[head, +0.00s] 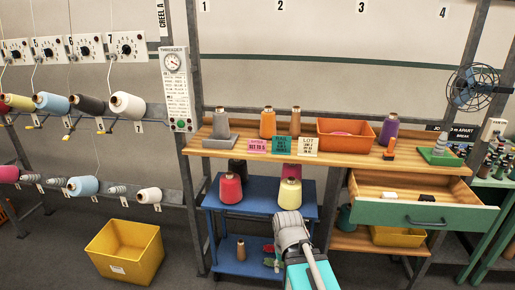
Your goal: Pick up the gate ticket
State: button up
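Three small tickets stand in a row along the front of the wooden bench top in the head view: a pink one (257,146), a green one (281,145) and a cream one (307,146). The pink ticket's print is small and seems to read "SET TO" on its lower line; I cannot firmly read which one says gate. The cream ticket is headed "LOT". My arm rises from the bottom centre, in front of the blue cart and below the tickets. Its gripper fingers do not show.
The wooden bench (345,155) also holds cones, an orange bin (346,132) and a green stand (440,152). A green drawer (425,215) juts out at right. The blue cart (262,213) holds red and yellow cones. A yellow bin (125,252) sits on the floor at left.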

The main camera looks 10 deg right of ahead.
aim_at(253, 146)
jog(key=z, duration=0.05)
jog(key=i, duration=0.9)
jog(key=u, duration=0.05)
